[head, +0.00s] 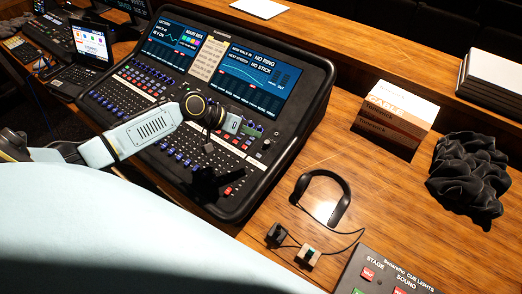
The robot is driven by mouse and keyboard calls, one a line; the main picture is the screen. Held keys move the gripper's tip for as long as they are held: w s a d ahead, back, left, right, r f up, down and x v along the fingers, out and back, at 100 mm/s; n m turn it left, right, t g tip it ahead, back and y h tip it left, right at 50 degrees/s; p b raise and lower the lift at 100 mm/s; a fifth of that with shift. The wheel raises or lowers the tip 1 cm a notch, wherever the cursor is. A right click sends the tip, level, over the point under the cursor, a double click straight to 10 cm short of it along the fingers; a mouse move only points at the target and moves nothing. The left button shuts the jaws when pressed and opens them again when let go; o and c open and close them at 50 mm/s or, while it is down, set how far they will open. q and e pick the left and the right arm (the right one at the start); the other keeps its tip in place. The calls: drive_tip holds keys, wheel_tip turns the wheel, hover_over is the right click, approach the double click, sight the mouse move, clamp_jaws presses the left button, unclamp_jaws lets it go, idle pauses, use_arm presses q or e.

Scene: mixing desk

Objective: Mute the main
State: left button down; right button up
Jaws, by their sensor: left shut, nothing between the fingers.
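The mixing desk (322,85) is a black console with two lit screens along its top and rows of faders and small buttons below. My left arm reaches in from the left across the desk. My left gripper (209,148) is shut and empty, over the right part of the fader area, with a dark shadow below it. I cannot tell whether it touches the panel. My arm hides part of the controls. My right gripper is not in view.
Headphones (344,205) with a cable lie on the wooden desk (300,150) to the right. A cue-light box (385,275) is at the lower right. Cardboard boxes (393,115), a dark crumpled cloth (467,175) and a laptop (88,45) stand around.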

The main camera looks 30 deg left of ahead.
sight(259, 155)
use_arm(q)
drive_tip(key=shift+s, duration=0.1)
drive_tip(key=shift+f, duration=0.1)
drive_tip(key=f+b, duration=0.2)
drive_tip(key=f, duration=0.1)
drive_tip(key=f+b, duration=0.2)
drive_tip(key=b, duration=0.1)
drive_tip(key=w+f+b, duration=0.1)
drive_tip(key=f+b, duration=0.2)
drive_tip(key=shift+f, duration=0.35)
idle(1.7)
drive_tip(key=shift+f+b, duration=0.4)
drive_tip(key=shift+d+f+b, duration=0.1)
drive_tip(key=shift+f+b, duration=0.25)
idle(0.5)
drive_tip(key=shift+r, duration=0.15)
drive_tip(key=shift+r+p, duration=0.65)
drive_tip(key=shift+p, duration=0.05)
drive_tip(key=shift+r, duration=0.1)
